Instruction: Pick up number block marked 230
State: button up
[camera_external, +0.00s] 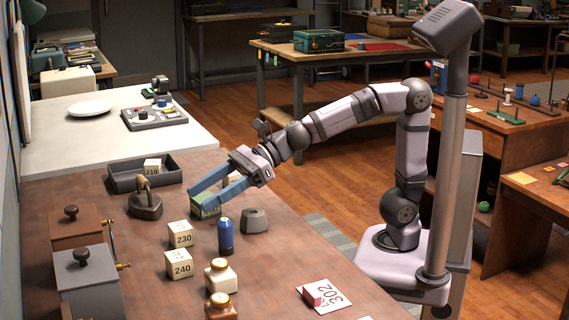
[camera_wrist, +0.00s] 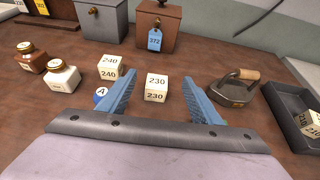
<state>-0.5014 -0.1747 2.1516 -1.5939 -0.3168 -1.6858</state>
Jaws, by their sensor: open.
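The white number block marked 230 (camera_external: 181,235) stands on the brown table, behind the block marked 240 (camera_external: 179,264). In the wrist view the 230 block (camera_wrist: 156,88) sits ahead of my gripper, between the lines of its two blue fingers. My gripper (camera_external: 205,200) is open and empty, above the table near a green box (camera_external: 207,206), which its fingers partly hide. In the wrist view my gripper (camera_wrist: 160,88) shows both fingers spread apart. The 240 block (camera_wrist: 110,68) is left of the 230 block there.
A blue bottle (camera_external: 225,236) stands right of the 230 block. A flat iron (camera_external: 145,199), a grey tray (camera_external: 118,184) holding a 210 block (camera_external: 152,167), and two jars (camera_external: 220,277) are nearby. Two box-shaped grinders (camera_external: 88,280) stand at the left edge.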

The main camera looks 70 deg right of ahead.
send_near(182, 225)
jog(key=shift+w+a+f, duration=0.9)
jog(key=shift+a+f, duration=0.05)
jog(key=shift+f, duration=0.05)
jog(key=shift+b+x, duration=0.65)
jog(key=shift+x, duration=3.05)
jog(key=shift+s, duration=0.1)
jog(key=c, duration=1.2)
